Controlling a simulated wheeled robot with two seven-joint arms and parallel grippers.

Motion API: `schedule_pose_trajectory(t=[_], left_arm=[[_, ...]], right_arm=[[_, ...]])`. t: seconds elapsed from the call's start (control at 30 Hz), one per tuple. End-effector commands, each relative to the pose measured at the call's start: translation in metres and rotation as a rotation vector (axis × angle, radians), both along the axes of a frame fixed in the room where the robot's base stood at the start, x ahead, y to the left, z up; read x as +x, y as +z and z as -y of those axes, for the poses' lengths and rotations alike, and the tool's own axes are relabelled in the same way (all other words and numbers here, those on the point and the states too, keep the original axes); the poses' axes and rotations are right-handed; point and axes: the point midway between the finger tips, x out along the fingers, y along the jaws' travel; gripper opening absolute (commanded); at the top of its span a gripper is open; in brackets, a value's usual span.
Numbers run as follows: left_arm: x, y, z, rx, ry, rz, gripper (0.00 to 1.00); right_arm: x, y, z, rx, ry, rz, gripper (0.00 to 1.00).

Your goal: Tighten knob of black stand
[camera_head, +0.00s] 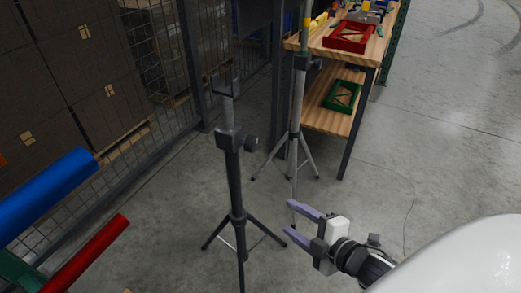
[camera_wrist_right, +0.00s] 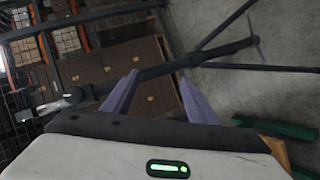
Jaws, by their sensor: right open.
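The black stand (camera_head: 234,185) stands upright on the floor in the middle of the head view, with its tripod legs spread. In the right wrist view the stand's pole (camera_wrist_right: 154,71) lies across the picture beyond the open fingers (camera_wrist_right: 158,75), and the knob's end of the pole is at the left. My left gripper is not in view.
A second, greyer stand (camera_head: 297,105) stands behind, beside a wooden workbench (camera_head: 318,117) holding red and green frames. A mesh fence (camera_head: 150,95) with stacked boxes (camera_head: 85,33) is at the left. Blue (camera_head: 45,195) and red (camera_head: 92,250) bars show at lower left. Floor at right is clear.

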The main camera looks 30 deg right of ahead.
Motion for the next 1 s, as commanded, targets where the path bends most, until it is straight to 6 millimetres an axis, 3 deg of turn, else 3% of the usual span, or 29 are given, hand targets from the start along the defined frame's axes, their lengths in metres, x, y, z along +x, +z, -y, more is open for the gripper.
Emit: schedule_pose_trajectory(t=[0.03, 0.13, 0.3, 0.4, 0.6, 1.0], left_arm=[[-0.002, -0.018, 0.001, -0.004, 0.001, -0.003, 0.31], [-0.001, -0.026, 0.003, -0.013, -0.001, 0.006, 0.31], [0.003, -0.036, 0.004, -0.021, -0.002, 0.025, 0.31], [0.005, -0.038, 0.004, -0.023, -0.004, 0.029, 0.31], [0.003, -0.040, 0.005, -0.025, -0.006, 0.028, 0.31], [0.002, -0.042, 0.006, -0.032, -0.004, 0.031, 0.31]], right_arm=[[0.017, 0.014, 0.020, -0.239, 0.105, 0.111, 0.52], [0.041, 0.063, 0.040, -0.724, 0.297, 0.324, 0.52], [0.059, 0.125, 0.038, -1.411, 0.533, 0.623, 0.52], [0.060, 0.144, 0.030, -1.680, 0.614, 0.746, 0.52], [0.063, 0.160, 0.022, -1.906, 0.672, 0.851, 0.52], [0.107, 0.162, -0.004, -1.914, 0.672, 0.855, 0.52]])
